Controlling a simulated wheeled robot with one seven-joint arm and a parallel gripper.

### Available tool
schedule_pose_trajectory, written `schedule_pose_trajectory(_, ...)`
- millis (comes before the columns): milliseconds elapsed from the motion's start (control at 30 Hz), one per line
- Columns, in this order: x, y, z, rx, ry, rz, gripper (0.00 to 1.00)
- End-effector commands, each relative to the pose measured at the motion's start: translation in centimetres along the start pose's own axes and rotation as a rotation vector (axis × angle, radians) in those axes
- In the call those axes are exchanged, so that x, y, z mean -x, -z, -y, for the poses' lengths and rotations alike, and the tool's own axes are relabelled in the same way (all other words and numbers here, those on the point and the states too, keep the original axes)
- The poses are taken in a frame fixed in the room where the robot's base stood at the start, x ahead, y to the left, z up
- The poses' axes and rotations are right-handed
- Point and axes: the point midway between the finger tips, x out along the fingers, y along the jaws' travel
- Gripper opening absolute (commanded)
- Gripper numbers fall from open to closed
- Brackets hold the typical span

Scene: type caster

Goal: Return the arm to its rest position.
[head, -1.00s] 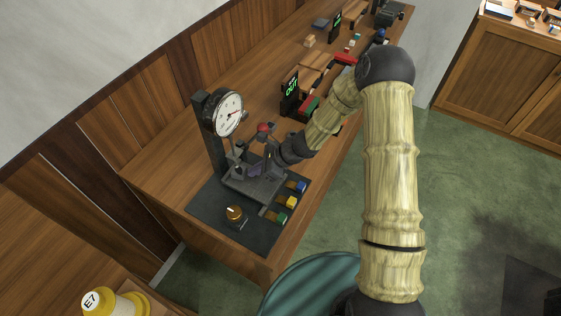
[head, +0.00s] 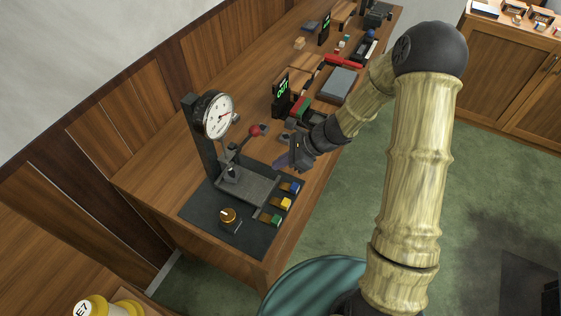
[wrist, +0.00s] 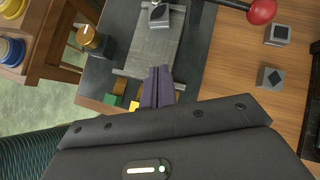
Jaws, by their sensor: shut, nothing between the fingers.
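My gripper (head: 283,162) is over the wooden bench (head: 160,186), at the right of the dial gauge stand (head: 218,117) and apart from its red-knobbed lever (head: 256,130). In the wrist view, its narrow purple fingers (wrist: 157,73) lie together with nothing between them. They point toward the stand's grey bed (wrist: 150,50), where a small grey block (wrist: 159,15) sits. My arm is bent, with its elbow high on the right.
Blue, yellow and green blocks (head: 282,204) line the front of the dark mat (head: 245,240), near a brass knob (head: 229,216). A black box with green display (head: 283,92) and a grey tray (head: 338,85) stand farther along the bench. Green floor is open at right.

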Motion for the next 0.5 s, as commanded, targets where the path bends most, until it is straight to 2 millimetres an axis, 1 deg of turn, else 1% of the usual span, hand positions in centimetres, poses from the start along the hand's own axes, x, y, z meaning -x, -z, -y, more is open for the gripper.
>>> schedule_pose_trajectory(333,0.2,0.0,-0.2,0.019,-0.003,-0.010,0.00)
schedule_pose_trajectory(433,1.0,0.1,-1.0,0.095,-0.017,-0.052,0.00)
schedule_pose_trajectory(500,2.1,0.3,-1.9,0.193,-0.035,-0.104,0.00)
